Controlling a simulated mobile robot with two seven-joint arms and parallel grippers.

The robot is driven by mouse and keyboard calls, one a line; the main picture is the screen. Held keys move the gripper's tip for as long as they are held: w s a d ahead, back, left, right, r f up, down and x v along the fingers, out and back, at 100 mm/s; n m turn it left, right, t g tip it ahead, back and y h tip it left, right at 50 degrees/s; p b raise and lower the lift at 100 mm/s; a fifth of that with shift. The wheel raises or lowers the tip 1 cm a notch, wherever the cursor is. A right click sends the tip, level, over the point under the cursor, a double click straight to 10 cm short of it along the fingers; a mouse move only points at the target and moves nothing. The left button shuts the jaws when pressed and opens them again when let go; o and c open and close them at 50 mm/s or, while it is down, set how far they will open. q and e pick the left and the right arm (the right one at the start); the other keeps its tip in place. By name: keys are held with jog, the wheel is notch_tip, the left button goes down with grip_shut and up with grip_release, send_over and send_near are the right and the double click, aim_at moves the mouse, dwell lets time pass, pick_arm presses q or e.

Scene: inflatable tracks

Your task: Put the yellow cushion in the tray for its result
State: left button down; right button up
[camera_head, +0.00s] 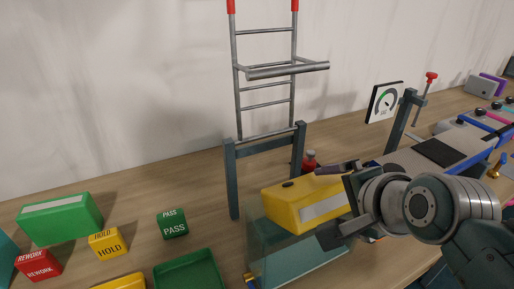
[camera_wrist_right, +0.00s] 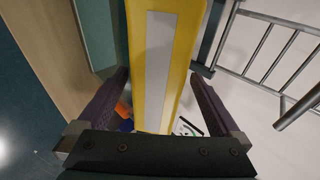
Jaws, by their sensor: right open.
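The yellow cushion (camera_head: 300,207), a block with a grey strip, lies over a clear-walled teal box (camera_head: 285,262) in the head view. My right gripper (camera_head: 335,202) reaches in from the right with its jaws open, one finger on each side of the cushion's right end. In the right wrist view the cushion (camera_wrist_right: 158,60) runs between the two dark fingers. A green tray (camera_head: 190,272) is at the bottom, in front of a green PASS block (camera_head: 173,224). A yellow tray (camera_head: 122,284) is partly cut off, near a yellow HOLD block (camera_head: 107,242). My left gripper is not in view.
A green block (camera_head: 60,219) and a red REWORK block (camera_head: 38,265) stand at the left. A grey frame with a ladder-like rack (camera_head: 265,72) rises behind the cushion. A dial gauge (camera_head: 384,102) stands at the back right. A cluttered bench unit (camera_head: 440,150) is at the right.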

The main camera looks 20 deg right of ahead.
jog(key=c, duration=1.4)
jog(key=shift+r, duration=0.1)
